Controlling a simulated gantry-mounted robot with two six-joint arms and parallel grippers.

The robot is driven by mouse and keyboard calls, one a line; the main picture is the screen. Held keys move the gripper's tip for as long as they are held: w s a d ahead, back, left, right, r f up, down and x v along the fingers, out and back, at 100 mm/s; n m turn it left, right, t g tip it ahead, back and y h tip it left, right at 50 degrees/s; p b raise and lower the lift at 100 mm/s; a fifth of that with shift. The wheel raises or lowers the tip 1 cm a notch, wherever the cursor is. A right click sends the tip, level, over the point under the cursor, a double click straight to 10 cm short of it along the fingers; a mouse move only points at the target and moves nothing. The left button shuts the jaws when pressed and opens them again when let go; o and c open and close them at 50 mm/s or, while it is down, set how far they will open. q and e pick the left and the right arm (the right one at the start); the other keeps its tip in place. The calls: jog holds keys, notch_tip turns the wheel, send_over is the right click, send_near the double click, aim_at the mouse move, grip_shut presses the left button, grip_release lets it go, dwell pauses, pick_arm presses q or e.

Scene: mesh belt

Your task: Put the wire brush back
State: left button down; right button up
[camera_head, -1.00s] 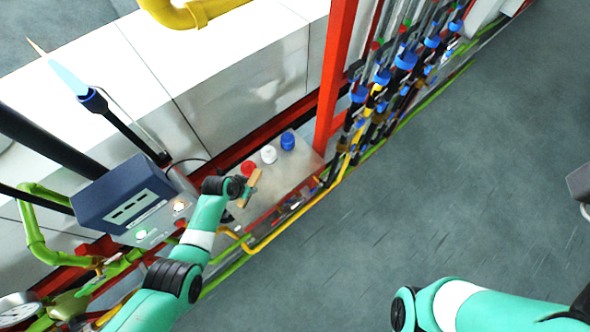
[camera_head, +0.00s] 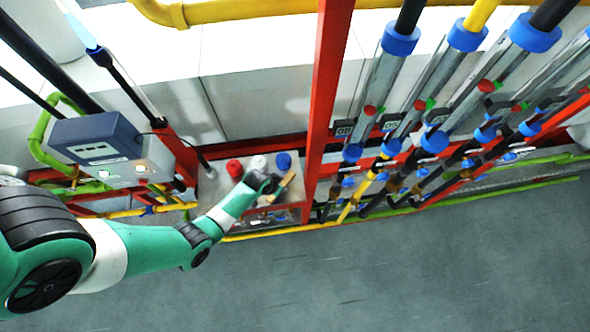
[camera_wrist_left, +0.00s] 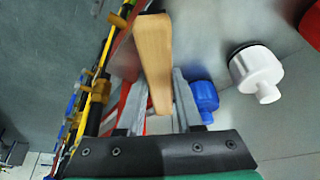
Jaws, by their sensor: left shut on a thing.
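The wire brush (camera_head: 285,184) shows as a light wooden bar at the end of my left arm. My left gripper (camera_head: 270,184) is shut on it, over the grey metal shelf (camera_head: 225,182) and just below the blue cap. In the left wrist view the wooden brush (camera_wrist_left: 153,50) stands between the two grey fingers of my left gripper (camera_wrist_left: 156,88) and points away from the wrist. Its bristles cannot be made out. I cannot tell whether the brush touches the shelf. My right gripper is not in view.
On the shelf are a red cap (camera_head: 234,168), a white cap (camera_head: 258,163) and a blue cap (camera_head: 283,160). A red upright post (camera_head: 325,90) and several pipes with blue fittings stand to the right. A blue-grey meter box (camera_head: 97,140) is at the left. The floor is clear.

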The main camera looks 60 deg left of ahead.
pick_arm(q)
jog(key=shift+s+a+f, duration=0.1)
jog(key=shift+s+a, duration=0.1)
jog(key=shift+s, duration=0.25)
jog(key=shift+s+a+f, duration=0.1)
jog(key=shift+s+a, duration=0.1)
jog(key=shift+s, duration=0.25)
jog(key=shift+f+b, duration=1.25)
jog(key=shift+f, duration=0.2)
jog(key=shift+w, duration=0.1)
jog(key=shift+f, duration=0.15)
jog(key=c, duration=0.6)
grip_release()
jog(key=p+v, duration=0.1)
jog(key=v, duration=0.1)
jog(key=p+v, duration=0.2)
jog(key=shift+w+r+p, duration=0.15)
jog(key=shift+r+p, duration=0.1)
jog(key=shift+p, duration=0.05)
jog(key=s+d, duration=0.1)
jog(key=s, duration=0.2)
jog(key=s+d+b, duration=0.1)
jog(key=s+d, duration=0.1)
jog(key=s, duration=0.2)
jog(key=s+d+f, duration=0.1)
jog(key=s+d, duration=0.1)
jog(key=s, duration=0.1)
jog(key=shift+s+d, duration=0.15)
jog(key=shift+s, duration=0.25)
